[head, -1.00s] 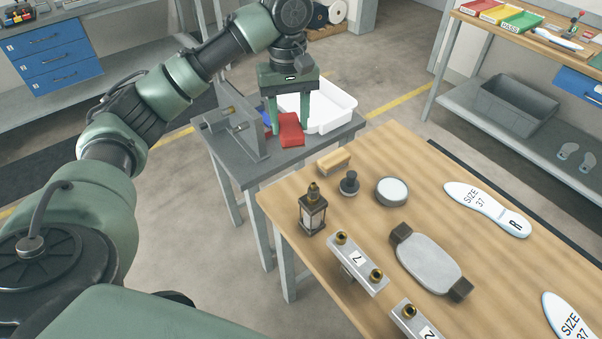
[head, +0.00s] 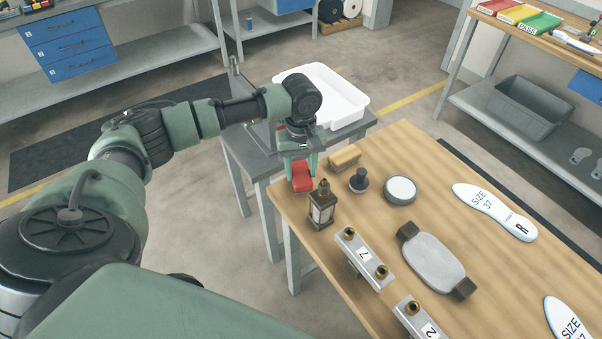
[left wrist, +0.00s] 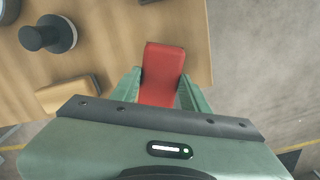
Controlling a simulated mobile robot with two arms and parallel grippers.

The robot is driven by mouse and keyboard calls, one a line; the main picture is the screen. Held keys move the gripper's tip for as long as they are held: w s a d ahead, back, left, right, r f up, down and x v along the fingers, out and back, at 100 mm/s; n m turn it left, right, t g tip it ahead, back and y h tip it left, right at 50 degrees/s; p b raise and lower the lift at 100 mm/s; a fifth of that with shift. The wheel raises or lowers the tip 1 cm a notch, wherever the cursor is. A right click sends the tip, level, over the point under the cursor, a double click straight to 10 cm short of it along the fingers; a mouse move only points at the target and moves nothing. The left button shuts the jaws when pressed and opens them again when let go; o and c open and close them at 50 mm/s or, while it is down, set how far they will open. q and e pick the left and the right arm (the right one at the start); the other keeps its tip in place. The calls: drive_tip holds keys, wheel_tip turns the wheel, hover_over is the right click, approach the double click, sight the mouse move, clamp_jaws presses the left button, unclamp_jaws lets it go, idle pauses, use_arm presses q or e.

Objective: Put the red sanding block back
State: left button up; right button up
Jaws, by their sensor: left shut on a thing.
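The red sanding block (head: 302,180) is between the fingers of my left gripper (head: 303,168), which is shut on it. In the left wrist view, the block (left wrist: 163,72) points away between the green fingers, over the wood near the table edge. I cannot tell whether it touches the table. My right gripper is not in view.
A wooden block (head: 344,156), a dark knobbed piece (head: 359,181) and a round white-topped disc (head: 400,190) stand near. A grey side table (head: 248,162) carries a white tray (head: 338,98).

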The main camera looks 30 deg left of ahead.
sight(301, 173)
use_arm(q)
wheel_tip(301, 173, down, 2)
drive_tip(key=shift+f, duration=0.1)
drive_tip(key=o, duration=1.2)
drive_tip(key=shift+f, duration=0.1)
wheel_tip(301, 173, up, 12)
drive_tip(key=b, duration=0.1)
drive_tip(key=shift+r, duration=0.2)
drive_tip(key=shift+f, duration=0.1)
